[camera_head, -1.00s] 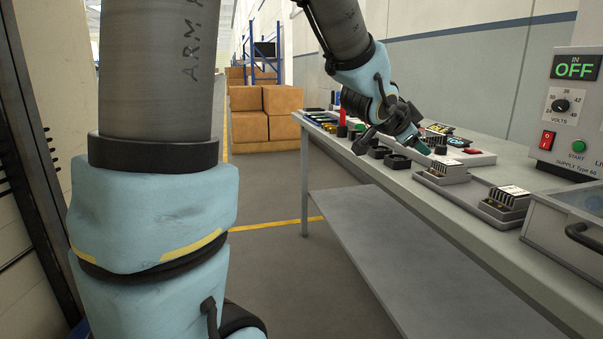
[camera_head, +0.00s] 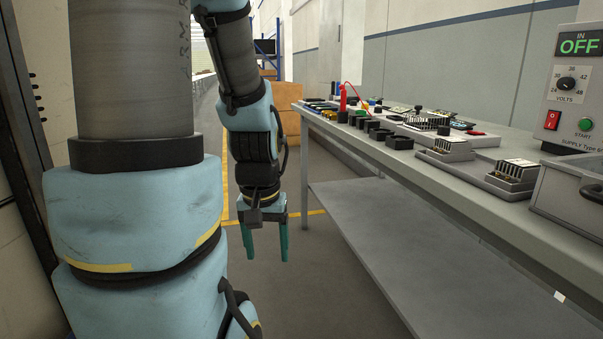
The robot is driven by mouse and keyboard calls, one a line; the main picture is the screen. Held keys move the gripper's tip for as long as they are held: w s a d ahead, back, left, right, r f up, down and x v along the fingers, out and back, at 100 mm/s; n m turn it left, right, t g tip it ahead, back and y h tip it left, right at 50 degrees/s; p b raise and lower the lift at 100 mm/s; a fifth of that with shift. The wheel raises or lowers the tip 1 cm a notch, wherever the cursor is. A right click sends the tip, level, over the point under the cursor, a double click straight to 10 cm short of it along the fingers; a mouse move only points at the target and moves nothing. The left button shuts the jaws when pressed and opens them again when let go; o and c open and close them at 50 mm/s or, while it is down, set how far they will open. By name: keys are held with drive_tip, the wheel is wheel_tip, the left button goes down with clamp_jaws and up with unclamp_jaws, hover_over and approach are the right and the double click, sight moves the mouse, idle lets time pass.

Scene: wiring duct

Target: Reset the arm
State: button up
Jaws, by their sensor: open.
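My gripper (camera_head: 266,250) hangs pointing down in front of the table's left end, beside my own upper arm links. Its two green fingers are apart, with nothing between them. It is clear of the table (camera_head: 455,185) and of everything on it. My arm is folded, with the forearm coming down from the top of the picture.
Cardboard boxes (camera_head: 288,130) stand behind my gripper. A dark frame (camera_head: 28,130) is at the left. The floor between is free.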

wheel_tip(320, 180, up, 22)
drive_tip(key=p, duration=2)
drive_tip(key=shift+f+p, duration=0.15)
drive_tip(key=shift+p, duration=0.15)
drive_tip(key=shift+c, duration=0.2)
